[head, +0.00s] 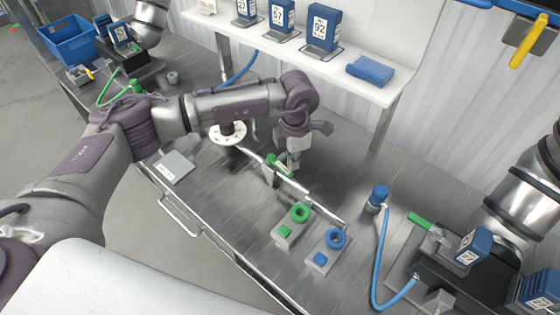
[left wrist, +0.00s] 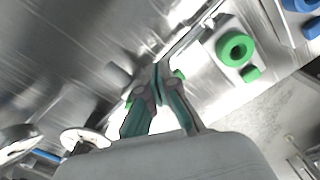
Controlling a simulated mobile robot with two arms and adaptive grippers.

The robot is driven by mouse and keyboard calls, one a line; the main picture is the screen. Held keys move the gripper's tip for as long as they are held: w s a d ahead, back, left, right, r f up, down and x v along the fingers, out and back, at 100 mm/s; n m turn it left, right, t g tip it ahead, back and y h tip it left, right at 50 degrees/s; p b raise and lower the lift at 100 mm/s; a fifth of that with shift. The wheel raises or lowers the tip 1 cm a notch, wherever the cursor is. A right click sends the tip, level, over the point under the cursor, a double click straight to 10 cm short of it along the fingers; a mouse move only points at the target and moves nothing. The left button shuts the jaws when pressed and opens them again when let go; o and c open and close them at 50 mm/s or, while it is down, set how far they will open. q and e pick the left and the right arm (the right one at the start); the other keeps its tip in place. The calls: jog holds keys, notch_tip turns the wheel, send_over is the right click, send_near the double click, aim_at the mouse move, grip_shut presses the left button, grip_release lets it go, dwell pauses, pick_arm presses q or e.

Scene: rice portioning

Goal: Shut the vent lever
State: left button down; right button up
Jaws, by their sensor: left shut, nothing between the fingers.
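A green handle (head: 277,162) shows at the pale pipe in the middle of the bench, partly hidden by my left gripper; I take it for the vent lever. My left gripper (head: 292,166) points down right beside it. In the left wrist view the gripper (left wrist: 158,72) is shut and empty, its two teal fingers meeting at the tips. Green bits (left wrist: 180,74) of the handle show on both sides of the fingers. Whether the fingers touch it, I cannot tell. My right gripper is not in view.
A green ring fitting (head: 300,212) and a blue ring fitting (head: 336,238) stand on small plates in front. A blue hose (head: 379,260), another green handle (head: 421,220) and a black base are at right. A shelf (head: 330,62) with blue numbered containers runs behind. A flat grey plate (head: 175,167) lies left.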

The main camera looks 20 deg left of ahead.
pick_arm(q)
jog(key=shift+s+f, duration=0.1)
jog(key=shift+s+a+p, duration=0.15)
jog(key=shift+s+a, duration=0.1)
jog(key=shift+s, duration=0.25)
jog(key=shift+s+a+p, duration=0.15)
jog(key=shift+s+a, duration=0.1)
jog(key=shift+s, duration=0.3)
jog(key=shift+s+a+f, duration=0.15)
jog(key=shift+s+a, duration=0.6)
jog(key=shift+s, duration=0.1)
